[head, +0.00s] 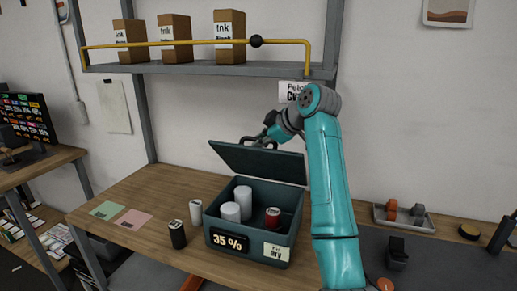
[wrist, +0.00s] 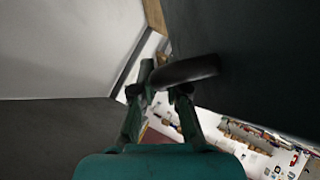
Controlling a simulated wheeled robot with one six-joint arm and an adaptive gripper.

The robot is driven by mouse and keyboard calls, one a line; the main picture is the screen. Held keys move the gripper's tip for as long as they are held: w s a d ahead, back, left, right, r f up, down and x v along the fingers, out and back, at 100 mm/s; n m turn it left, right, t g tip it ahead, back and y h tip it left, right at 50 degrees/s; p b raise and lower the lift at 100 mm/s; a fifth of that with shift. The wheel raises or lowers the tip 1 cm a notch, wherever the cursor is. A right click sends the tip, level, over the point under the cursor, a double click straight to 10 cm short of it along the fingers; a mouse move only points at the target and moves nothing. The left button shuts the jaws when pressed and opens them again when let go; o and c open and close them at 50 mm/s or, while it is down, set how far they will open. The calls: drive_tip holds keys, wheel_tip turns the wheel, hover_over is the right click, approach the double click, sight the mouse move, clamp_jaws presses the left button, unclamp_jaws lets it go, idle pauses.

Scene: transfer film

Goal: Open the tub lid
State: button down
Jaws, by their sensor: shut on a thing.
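The tub (head: 283,238) is a dark teal box on the wooden bench, with a "35 %" display and a "Dry" label on its front. Its dark lid (head: 250,163) stands tilted up, raised at the front, so the inside shows. Two white rolls (head: 243,200) and a red one (head: 272,217) stand inside. My gripper (head: 264,138) is at the lid's raised upper edge, shut on the lid handle (head: 248,140). In the wrist view the black curved handle (wrist: 190,71) lies between the fingers, beside the dark lid surface.
A white can (head: 196,212) and a black can (head: 177,235) stand left of the tub. Green and pink cards lie farther left. A shelf with ink boxes (head: 175,36) and a yellow rail (head: 200,42) hangs above. A tray (head: 404,218) with small parts is at right.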

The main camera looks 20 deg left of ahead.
drive_tip(key=shift+w+r, duration=0.2)
drive_tip(key=shift+w, duration=0.2)
drive_tip(key=c, duration=1.4)
unclamp_jaws()
drive_tip(key=shift+c, duration=0.2)
drive_tip(key=shift+d, duration=0.1)
drive_tip(key=v, duration=1.1)
drive_tip(key=shift+d+r, duration=0.25)
drive_tip(key=shift+r, duration=0.1)
